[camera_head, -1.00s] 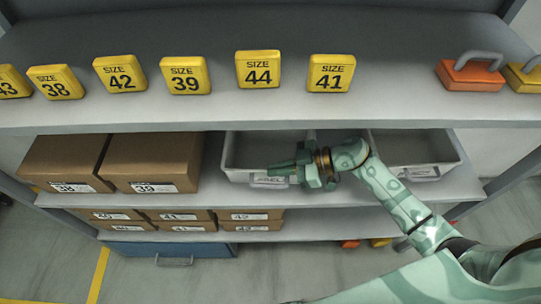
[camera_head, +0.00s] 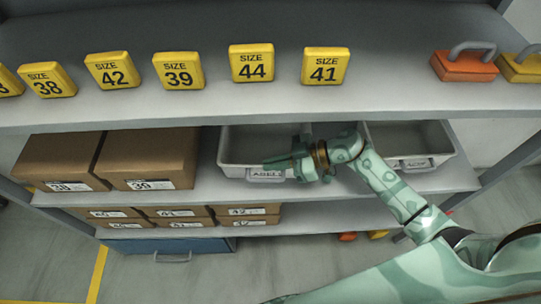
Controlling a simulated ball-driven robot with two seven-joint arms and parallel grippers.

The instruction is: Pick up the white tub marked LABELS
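The white tub (camera_head: 231,152) stands on the middle shelf. Its front tag (camera_head: 267,175) reads in part like LABELS, with its right end covered by my gripper. My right gripper (camera_head: 277,163) reaches in from the right in front of the tub's front wall, its fingers pointing left. It hides the tub's front right part. The fingers overlap in this view, so I cannot tell whether they are apart or whether they touch the tub. My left gripper is not in view.
A second white tub (camera_head: 437,142) stands close on the right. Brown boxes (camera_head: 147,157) stand to the left, with smaller boxes (camera_head: 254,220) on the shelf below. The upper shelf's front edge (camera_head: 260,108) runs above, carrying yellow size signs (camera_head: 251,62) and an orange handled block (camera_head: 465,66).

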